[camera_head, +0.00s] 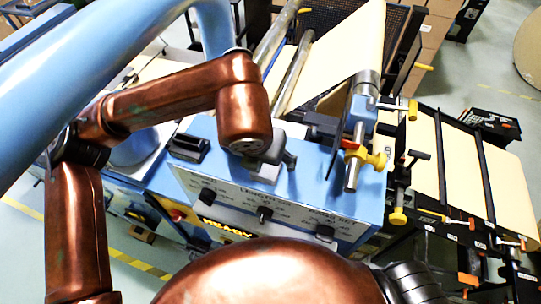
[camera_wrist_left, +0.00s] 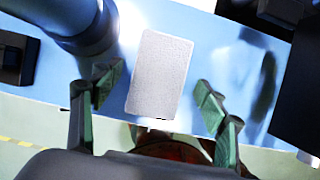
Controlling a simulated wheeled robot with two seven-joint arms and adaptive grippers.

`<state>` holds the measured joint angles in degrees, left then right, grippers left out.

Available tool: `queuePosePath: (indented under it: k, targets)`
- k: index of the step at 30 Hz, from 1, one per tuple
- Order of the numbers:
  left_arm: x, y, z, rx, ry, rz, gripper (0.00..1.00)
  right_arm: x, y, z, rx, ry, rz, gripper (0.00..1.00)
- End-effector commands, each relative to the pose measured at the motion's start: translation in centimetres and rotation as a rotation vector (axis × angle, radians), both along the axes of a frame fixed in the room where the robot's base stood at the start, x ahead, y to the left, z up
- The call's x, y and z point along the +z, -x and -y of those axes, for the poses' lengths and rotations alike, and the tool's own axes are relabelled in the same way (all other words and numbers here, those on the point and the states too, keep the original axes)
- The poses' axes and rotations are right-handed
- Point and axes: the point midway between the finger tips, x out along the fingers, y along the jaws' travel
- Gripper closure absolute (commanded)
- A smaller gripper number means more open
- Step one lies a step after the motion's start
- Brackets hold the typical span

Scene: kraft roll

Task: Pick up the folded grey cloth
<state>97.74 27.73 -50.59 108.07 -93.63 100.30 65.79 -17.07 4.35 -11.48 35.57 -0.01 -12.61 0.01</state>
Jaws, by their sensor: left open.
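The folded grey cloth (camera_wrist_left: 160,75) is a pale grey rectangle lying flat on the blue machine top in the left wrist view. It is slightly tilted in that picture. My left gripper (camera_wrist_left: 155,90) is open, with one green-padded finger on each side of the cloth and a gap to each edge. In the head view my left gripper (camera_head: 268,165) points down over the machine top, behind the control panel, and mostly hides the cloth. I cannot tell its exact height above the cloth. My right gripper is not in view.
The blue machine has a sloped control panel (camera_head: 262,212) with knobs in front. A dark block (camera_head: 188,147) sits left of the gripper. A metal post with yellow handles (camera_head: 362,158) stands on the right. Kraft paper (camera_head: 345,55) and rollers lie behind.

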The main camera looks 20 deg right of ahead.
Motion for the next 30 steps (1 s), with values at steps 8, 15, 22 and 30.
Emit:
queuePosePath:
  k: [8,15,22,30]
  targets:
    - [-0.98,-0.29,0.2,0.0,0.001,-0.001,0.33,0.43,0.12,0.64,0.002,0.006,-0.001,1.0]
    - [-0.94,-0.28,0.19,0.0,0.001,-0.001,0.44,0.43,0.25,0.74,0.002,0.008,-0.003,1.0]
    - [-0.92,-0.28,0.2,0.0,0.001,-0.001,0.6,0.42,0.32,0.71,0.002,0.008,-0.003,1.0]
    - [-0.9,-0.27,0.19,0.0,0.001,-0.001,0.76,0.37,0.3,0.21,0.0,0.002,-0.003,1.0]
